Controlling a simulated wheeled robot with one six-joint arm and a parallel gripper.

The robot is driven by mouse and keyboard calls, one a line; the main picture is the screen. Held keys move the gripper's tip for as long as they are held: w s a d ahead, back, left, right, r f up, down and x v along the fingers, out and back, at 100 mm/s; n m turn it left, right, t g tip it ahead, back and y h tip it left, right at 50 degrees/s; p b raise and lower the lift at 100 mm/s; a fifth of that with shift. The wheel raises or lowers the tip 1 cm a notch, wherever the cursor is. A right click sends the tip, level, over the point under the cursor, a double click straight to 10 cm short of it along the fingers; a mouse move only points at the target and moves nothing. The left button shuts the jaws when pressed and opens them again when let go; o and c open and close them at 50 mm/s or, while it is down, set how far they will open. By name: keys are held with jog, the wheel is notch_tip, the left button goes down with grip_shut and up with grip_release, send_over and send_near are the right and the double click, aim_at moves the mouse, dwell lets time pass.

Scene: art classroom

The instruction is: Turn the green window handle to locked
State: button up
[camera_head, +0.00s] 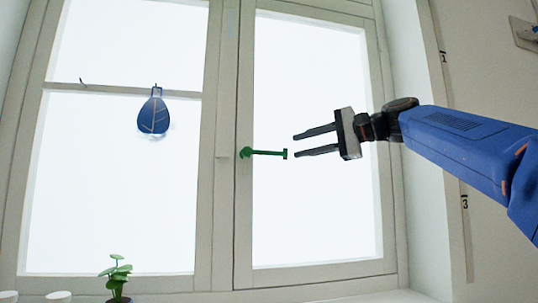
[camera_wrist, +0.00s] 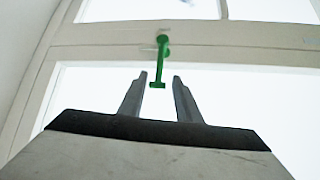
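The green window handle (camera_head: 266,152) is mounted on the left stile of the right window sash (camera_head: 243,200). In the head view it points to the right, about horizontal, with a short crosspiece at its free end. My gripper (camera_head: 296,146) is open and empty just to the right of that free end. In the wrist view the green handle (camera_wrist: 160,65) runs from its mount toward my gripper (camera_wrist: 160,84), and its end shows between the two finger tips. A gap remains on both sides, and I see no finger touching it.
A small potted plant (camera_head: 118,275) and white round objects (camera_head: 58,297) stand at the lower left. The right wall carries a marked strip (camera_head: 455,150). The space before the right pane is clear around my gripper.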

aim_at(272, 152)
jog(key=x, duration=1.1)
jog(key=shift+w+a, duration=0.15)
jog(key=shift+a, duration=0.15)
jog(key=shift+c, duration=0.7)
grip_shut()
